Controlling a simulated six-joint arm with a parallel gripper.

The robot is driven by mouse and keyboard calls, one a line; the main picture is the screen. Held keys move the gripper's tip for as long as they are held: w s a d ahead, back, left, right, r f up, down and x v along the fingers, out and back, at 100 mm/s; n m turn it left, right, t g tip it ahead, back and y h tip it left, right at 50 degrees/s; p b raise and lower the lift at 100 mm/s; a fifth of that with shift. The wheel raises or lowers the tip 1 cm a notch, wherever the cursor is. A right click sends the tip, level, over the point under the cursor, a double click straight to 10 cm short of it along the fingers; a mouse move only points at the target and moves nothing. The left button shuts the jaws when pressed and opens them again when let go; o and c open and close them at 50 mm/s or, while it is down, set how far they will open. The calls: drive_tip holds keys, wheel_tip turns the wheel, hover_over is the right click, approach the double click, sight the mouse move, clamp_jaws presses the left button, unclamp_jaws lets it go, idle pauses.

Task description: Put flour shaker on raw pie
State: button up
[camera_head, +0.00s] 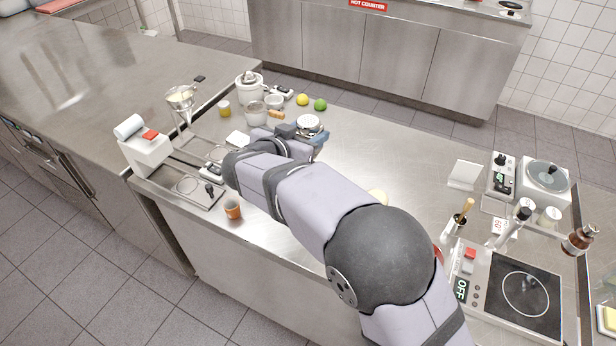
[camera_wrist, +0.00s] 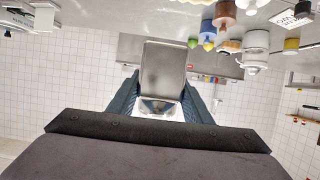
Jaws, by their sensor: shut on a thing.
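The flour shaker (camera_head: 308,121) is a metal cylinder with a pale round top in the head view. My gripper (camera_head: 315,136) is shut on it and holds it over the counter's back half. In the wrist view the shaker (camera_wrist: 163,66) shows as a plain steel body between the two blue fingers of my gripper (camera_wrist: 162,98). A pale yellowish round thing (camera_head: 377,196) shows just past my arm; it may be the raw pie, but my arm hides most of it.
The counter right of my gripper is clear.

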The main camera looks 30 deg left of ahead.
drive_tip(key=shift+f+p, duration=0.65)
drive_tip(key=shift+f, duration=4.3)
drive_tip(key=o, duration=1.2)
drive_tip(key=shift+f, duration=0.15)
drive_tip(key=shift+c, duration=0.2)
drive_tip(key=shift+s+a+r, duration=0.1)
drive_tip(key=shift+s+r, duration=0.05)
drive_tip(key=shift+r, duration=0.05)
drive_tip(key=b+v, duration=0.3)
drive_tip(key=v, duration=0.8)
drive_tip(key=shift+s+r, duration=0.2)
drive_tip(key=shift+s, duration=0.15)
